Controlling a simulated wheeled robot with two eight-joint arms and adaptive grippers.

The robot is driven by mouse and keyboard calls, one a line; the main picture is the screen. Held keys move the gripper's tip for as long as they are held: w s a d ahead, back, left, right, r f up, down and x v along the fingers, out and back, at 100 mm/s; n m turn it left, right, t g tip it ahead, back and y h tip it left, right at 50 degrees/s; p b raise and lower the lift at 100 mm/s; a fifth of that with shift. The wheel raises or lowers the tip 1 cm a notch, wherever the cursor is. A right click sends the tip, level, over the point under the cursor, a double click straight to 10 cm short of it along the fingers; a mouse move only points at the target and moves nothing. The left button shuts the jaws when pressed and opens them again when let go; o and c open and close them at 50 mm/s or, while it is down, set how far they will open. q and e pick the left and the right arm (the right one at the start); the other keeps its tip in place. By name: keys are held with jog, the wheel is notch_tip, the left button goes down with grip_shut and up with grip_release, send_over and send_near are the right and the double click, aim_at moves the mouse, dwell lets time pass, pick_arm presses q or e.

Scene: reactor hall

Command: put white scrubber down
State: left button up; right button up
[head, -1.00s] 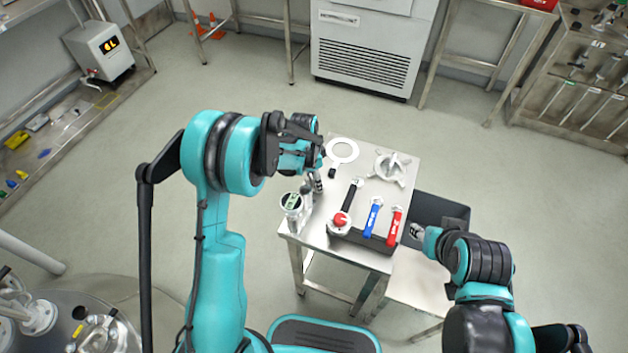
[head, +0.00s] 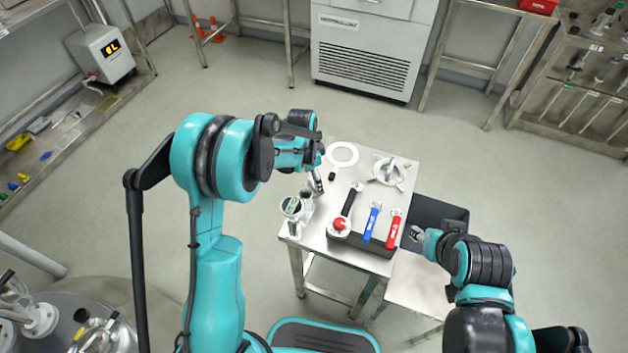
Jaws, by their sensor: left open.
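My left gripper (head: 316,182) is open, low over the left side of the small steel table (head: 408,216). Its fingers are partly hidden by my wrist. I cannot tell for sure which thing is the white scrubber. A white canister with a dark green top (head: 292,206) stands at the table's left edge, just below the gripper. My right gripper (head: 416,234) is beside the table's right edge, too small to judge.
A dark block (head: 362,243) at the table's front carries a red-knobbed part (head: 339,225) and black (head: 352,199), blue (head: 372,221) and red (head: 393,228) handled tools. A dark bin (head: 440,212) stands right of the table.

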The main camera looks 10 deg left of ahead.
aim_at(310, 188)
pick_arm(q)
jog(key=s+a+r+n+t+p, duration=0.1)
jog(key=s+a+r+n+t, duration=0.15)
jog(key=s+r, duration=0.55)
jog(key=s+a+r+n+t+p, duration=0.1)
jog(key=s+r+n, duration=0.3)
jog(key=r, duration=0.9)
jog(key=s+a+n+t, duration=0.1)
jog(key=s+n, duration=0.1)
jog(key=s, duration=0.3)
jog(key=s+a+n+t+y, duration=0.1)
jog(key=s+n+t, duration=0.1)
jog(key=s, duration=0.4)
jog(key=shift+s+n, duration=0.15)
jog(key=shift+n, duration=0.2)
jog(key=shift+o, duration=0.6)
jog(key=shift+r, duration=0.1)
